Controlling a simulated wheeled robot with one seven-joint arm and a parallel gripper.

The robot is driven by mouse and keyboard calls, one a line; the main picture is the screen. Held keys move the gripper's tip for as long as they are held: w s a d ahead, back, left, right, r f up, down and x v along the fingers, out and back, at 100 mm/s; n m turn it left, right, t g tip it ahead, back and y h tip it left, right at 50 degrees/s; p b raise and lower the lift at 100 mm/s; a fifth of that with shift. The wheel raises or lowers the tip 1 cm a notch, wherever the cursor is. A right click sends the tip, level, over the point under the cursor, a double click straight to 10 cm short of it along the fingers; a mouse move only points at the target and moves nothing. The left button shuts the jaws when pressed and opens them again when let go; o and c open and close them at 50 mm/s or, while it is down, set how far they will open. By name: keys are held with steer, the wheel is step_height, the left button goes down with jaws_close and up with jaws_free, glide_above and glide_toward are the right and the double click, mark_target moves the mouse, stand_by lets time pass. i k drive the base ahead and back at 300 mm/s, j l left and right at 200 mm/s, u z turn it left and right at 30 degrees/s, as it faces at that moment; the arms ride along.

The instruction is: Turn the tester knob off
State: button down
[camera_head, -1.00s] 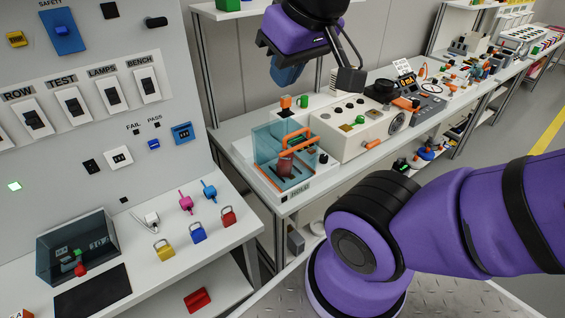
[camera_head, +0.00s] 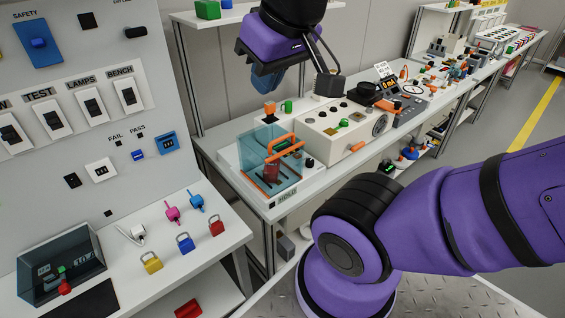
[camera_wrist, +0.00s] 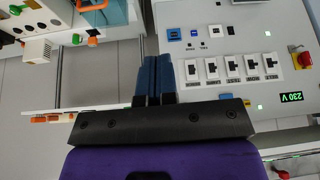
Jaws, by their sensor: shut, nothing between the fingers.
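My gripper (camera_head: 266,80) hangs in the air above the back of the bench, left of the cream instrument box (camera_head: 335,128). Its blue fingers also show in the wrist view (camera_wrist: 154,80), pressed together with nothing between them. I cannot tell which knob is the tester's. My gripper is apart from all of these.
A clear blue-tinted box with an orange handle (camera_head: 284,147) stands at the bench's near end, by the HOLD label. The left switch panel (camera_head: 60,95) stands over a shelf with coloured padlocks (camera_head: 185,243). In the wrist view, a red knob (camera_wrist: 303,59) sits on that panel.

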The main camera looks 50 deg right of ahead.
mark_target(310, 162)
steer(key=k+l, duration=0.1)
steer(key=l, duration=0.5)
steer(key=k+l+z, duration=0.15)
steer(key=l, duration=1.1)
steer(key=k+z, duration=0.05)
